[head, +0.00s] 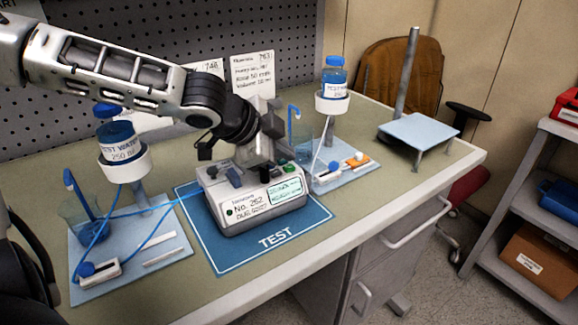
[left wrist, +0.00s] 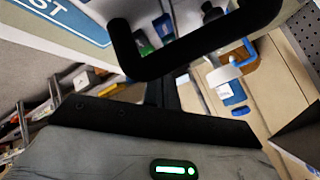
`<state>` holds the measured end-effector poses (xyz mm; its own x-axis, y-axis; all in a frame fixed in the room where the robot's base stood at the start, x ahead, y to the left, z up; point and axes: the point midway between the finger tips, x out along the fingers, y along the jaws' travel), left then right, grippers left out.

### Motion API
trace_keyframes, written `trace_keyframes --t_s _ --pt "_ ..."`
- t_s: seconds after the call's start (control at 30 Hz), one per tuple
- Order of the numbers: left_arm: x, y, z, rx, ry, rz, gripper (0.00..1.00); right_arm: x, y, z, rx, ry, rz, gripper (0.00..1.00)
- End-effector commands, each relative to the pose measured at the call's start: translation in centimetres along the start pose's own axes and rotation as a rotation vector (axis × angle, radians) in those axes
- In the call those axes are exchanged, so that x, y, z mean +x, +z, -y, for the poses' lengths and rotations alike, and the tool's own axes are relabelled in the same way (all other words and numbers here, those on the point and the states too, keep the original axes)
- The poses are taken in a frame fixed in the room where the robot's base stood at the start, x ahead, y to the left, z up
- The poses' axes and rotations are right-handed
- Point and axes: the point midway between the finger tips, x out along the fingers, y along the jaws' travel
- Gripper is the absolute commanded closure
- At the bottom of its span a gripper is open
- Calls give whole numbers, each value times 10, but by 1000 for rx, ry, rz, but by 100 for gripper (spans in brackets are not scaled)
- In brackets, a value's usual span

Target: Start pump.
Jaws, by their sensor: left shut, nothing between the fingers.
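The infusion pump (head: 245,207) is a grey box labelled "No. 262", standing on the blue TEST mat (head: 268,240). Its lit green screen (head: 286,193) carries small text I cannot read. Green and dark buttons (head: 282,167) sit on its top. My left gripper (head: 268,150) is shut and empty, just above the back of the pump's top; I cannot tell whether it touches. In the left wrist view, black gripper parts (left wrist: 190,50) cross in front of the pump's buttons (left wrist: 152,38). My right gripper is not in view.
A stand with a TEST WATER bottle (head: 119,140) and blue tubing is left of the pump. A second bottle (head: 333,82) stands behind right. A raised blue-grey platform (head: 420,132) is farther right. Note cards (head: 252,75) hang on the pegboard. The table's front strip is clear.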

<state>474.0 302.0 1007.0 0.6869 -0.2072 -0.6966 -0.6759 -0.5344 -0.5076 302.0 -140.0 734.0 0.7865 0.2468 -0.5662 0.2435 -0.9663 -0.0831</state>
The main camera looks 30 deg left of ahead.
Motion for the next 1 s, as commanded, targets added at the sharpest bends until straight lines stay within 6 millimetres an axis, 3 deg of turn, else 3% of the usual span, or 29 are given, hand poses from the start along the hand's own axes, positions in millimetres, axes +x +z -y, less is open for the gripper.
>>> trace_keyframes --t_s 1.0 --pt "9 7 -7 -1 1 0 100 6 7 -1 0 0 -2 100"
